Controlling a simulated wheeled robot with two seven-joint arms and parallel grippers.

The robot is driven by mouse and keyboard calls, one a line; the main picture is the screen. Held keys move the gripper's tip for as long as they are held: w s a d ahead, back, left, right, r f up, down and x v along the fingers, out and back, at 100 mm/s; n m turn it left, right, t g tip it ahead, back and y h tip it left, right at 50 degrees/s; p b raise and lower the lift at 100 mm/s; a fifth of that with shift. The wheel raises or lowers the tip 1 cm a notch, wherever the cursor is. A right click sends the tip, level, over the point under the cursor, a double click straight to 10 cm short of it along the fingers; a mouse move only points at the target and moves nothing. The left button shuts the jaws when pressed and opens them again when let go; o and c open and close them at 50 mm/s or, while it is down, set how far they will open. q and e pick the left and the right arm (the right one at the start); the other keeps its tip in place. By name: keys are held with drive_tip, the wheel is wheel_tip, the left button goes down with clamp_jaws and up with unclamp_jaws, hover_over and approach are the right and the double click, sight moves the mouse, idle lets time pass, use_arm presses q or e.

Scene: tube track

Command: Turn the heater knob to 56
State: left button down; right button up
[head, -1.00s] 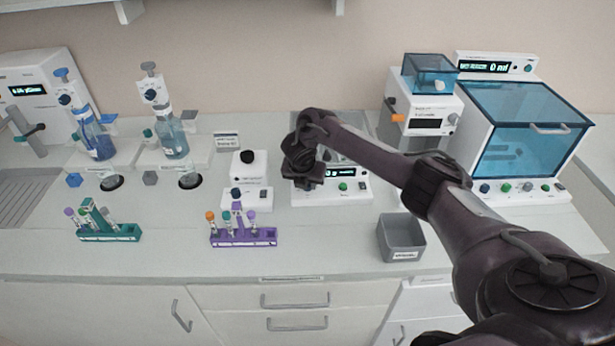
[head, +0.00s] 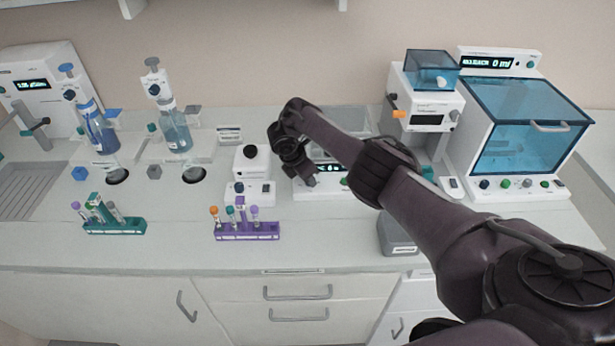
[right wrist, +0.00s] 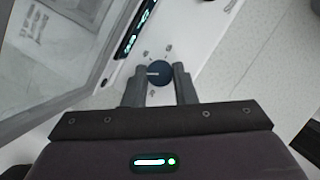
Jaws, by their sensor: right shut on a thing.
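The heater (head: 305,189) is a low white unit with a dark display and a glass-like top, in the middle of the bench. My right gripper (head: 309,180) reaches down to its front left part in the head view. In the right wrist view, my right gripper (right wrist: 159,76) has its two fingers on either side of a round dark blue knob (right wrist: 157,72) with a white mark, and is shut on it. Small marks ring the knob. The display (right wrist: 138,28) beside it glows green, but its digits cannot be read. My left gripper is not in view.
A purple tube rack (head: 262,236) and a small white device (head: 250,192) stand left of the heater. A grey bin (head: 400,246) is at its right, partly behind my arm. A blue-lidded cabinet (head: 530,130) stands further right.

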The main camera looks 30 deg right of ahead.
drive_tip(key=shift+r, duration=0.1)
idle(0.4)
drive_tip(key=o, duration=1)
drive_tip(key=shift+p+v, duration=0.45)
drive_tip(key=shift+v, duration=3.45)
drive_tip(key=shift+w, duration=0.15)
